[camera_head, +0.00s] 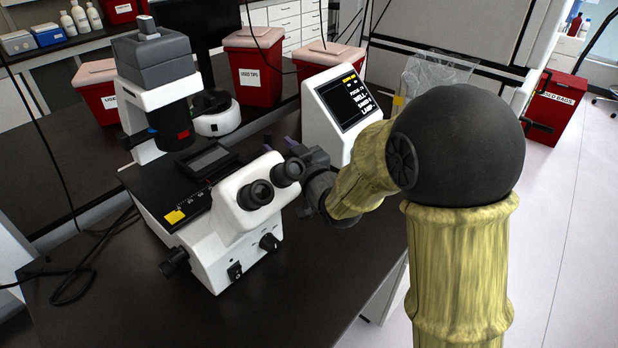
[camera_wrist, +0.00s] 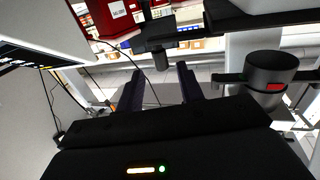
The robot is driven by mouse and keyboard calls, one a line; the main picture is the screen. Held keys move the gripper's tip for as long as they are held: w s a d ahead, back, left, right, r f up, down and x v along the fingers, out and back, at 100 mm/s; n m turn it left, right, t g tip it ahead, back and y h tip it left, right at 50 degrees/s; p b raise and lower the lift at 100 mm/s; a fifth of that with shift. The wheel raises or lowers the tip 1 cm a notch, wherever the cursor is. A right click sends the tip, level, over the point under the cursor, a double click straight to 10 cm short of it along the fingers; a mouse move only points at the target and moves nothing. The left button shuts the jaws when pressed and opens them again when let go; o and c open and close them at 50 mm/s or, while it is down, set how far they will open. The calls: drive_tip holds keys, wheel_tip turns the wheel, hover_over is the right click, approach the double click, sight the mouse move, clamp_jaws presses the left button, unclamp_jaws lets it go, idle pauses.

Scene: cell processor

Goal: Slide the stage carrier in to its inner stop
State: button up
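The stage carrier (camera_head: 209,161) is a dark frame with a grey window, lying on the black stage of the white microscope (camera_head: 238,224) in the head view. My gripper (camera_head: 281,143) is right of the carrier, beyond the eyepieces, and appears apart from it. In the wrist view my gripper (camera_wrist: 158,80) has two dark purple fingers, spread apart with nothing between them. Dark microscope parts (camera_wrist: 165,38) show above the fingers there; I cannot tell which is the carrier. Its inner stop cannot be made out.
The eyepieces (camera_head: 257,194) stand between the head camera and my gripper. A white screen unit (camera_head: 339,108) is close behind my gripper, at the right. Red waste bins (camera_head: 254,78) stand behind. The dark bench (camera_head: 300,275) is clear in front.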

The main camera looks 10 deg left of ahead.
drive_tip(key=b+v, duration=0.1)
drive_tip(key=v, duration=1)
drive_tip(key=shift+s+d+b, duration=0.15)
drive_tip(key=shift+s+b, duration=0.05)
drive_tip(key=shift+b, duration=0.2)
drive_tip(key=d+r+m+g+h+p, duration=0.2)
drive_tip(key=d+h+p, duration=0.3)
drive_tip(key=d+p, duration=0.25)
drive_tip(key=d+r+m+g+h+p, duration=0.2)
drive_tip(key=d+m+h+p, duration=0.15)
drive_tip(key=d+p, duration=0.35)
drive_tip(key=s+d+r+m+g+h+p, duration=0.1)
drive_tip(key=s+d+r+g+p, duration=0.1)
drive_tip(key=s+p, duration=0.4)
drive_tip(key=s+d+r+m+g+h+p, duration=0.1)
drive_tip(key=s+d+r+g+h+p, duration=0.1)
drive_tip(key=s+g+p, duration=0.3)
drive_tip(key=shift+s+d+r+p, duration=0.45)
drive_tip(key=shift+d+r, duration=0.15)
drive_tip(key=shift+d, duration=0.05)
